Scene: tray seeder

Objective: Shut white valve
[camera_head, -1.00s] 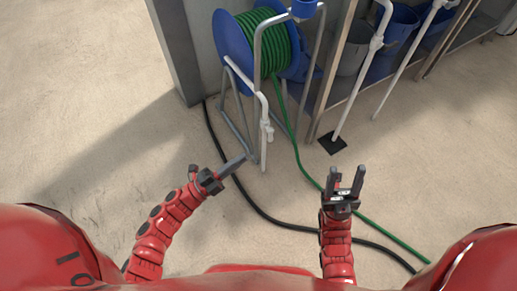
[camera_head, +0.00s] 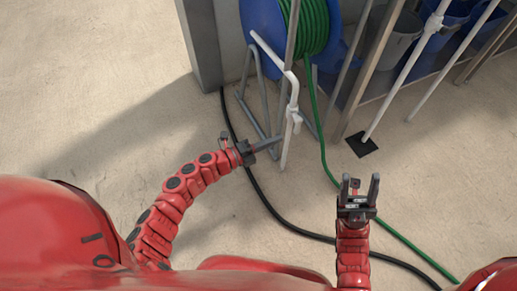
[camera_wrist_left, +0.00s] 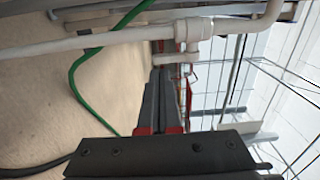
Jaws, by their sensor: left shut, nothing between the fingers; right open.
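The white valve (camera_head: 294,116) sits on a thin upright white pipe (camera_head: 286,152) in front of the hose reel. In the left wrist view the valve (camera_wrist_left: 192,31) shows as a thicker white fitting on the pipe (camera_wrist_left: 85,42), with a smaller white piece beside it. My left gripper (camera_head: 281,139) is shut and empty, its tips close to the pipe just below the valve. In the left wrist view its fingers (camera_wrist_left: 162,75) point at the smaller piece; I cannot tell whether they touch it. My right gripper (camera_head: 360,186) is open and empty above the floor, right of the pipe.
A blue reel (camera_head: 263,25) with green hose (camera_head: 313,28) stands behind the pipe on a metal frame. A black hose (camera_head: 262,192) crosses the floor. Another white pipe (camera_head: 403,75) and a shelf with buckets (camera_head: 398,38) stand at right. The left floor is clear.

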